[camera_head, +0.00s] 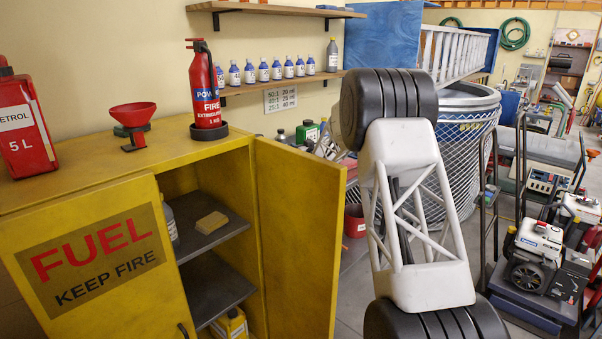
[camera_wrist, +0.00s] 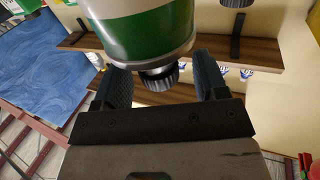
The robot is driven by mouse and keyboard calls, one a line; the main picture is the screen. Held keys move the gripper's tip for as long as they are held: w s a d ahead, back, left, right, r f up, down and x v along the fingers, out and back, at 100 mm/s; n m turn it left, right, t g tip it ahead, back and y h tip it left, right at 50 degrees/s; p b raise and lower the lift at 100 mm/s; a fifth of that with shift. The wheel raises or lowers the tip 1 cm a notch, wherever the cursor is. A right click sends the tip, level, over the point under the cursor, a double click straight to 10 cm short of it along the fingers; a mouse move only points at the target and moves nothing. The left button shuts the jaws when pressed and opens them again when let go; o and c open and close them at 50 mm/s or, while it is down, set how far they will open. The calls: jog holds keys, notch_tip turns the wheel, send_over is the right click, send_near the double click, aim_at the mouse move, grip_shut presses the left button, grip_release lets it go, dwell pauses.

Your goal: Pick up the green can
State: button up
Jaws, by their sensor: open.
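The green can (camera_wrist: 150,35) fills the upper middle of the wrist view. It is round, green and white, with a dark ribbed cap (camera_wrist: 159,77) pointing down toward my gripper's palm. My gripper (camera_wrist: 160,84) is open, with one dark finger on each side of the cap. Gaps show between the cap and both fingers. The can's far end is cut off by the frame. In the head view a small green container (camera_head: 307,132) stands behind the cabinet door; I cannot tell if it is the same can. My gripper is hidden there behind my arm.
A yellow fuel cabinet (camera_head: 297,225) with an open door stands left. A red extinguisher (camera_head: 206,85) and petrol can (camera_head: 22,125) are on top. A wall shelf (camera_head: 280,83) holds several bottles. A mesh-sided bin (camera_head: 466,120) and generator (camera_head: 537,255) stand right.

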jog(key=shift+w+a+r, duration=0.1)
jog(key=shift+w+a, duration=0.1)
jog(key=shift+w, duration=0.25)
dwell(0.3)
grip_shut()
dwell(0.4)
jog(key=shift+r, duration=5)
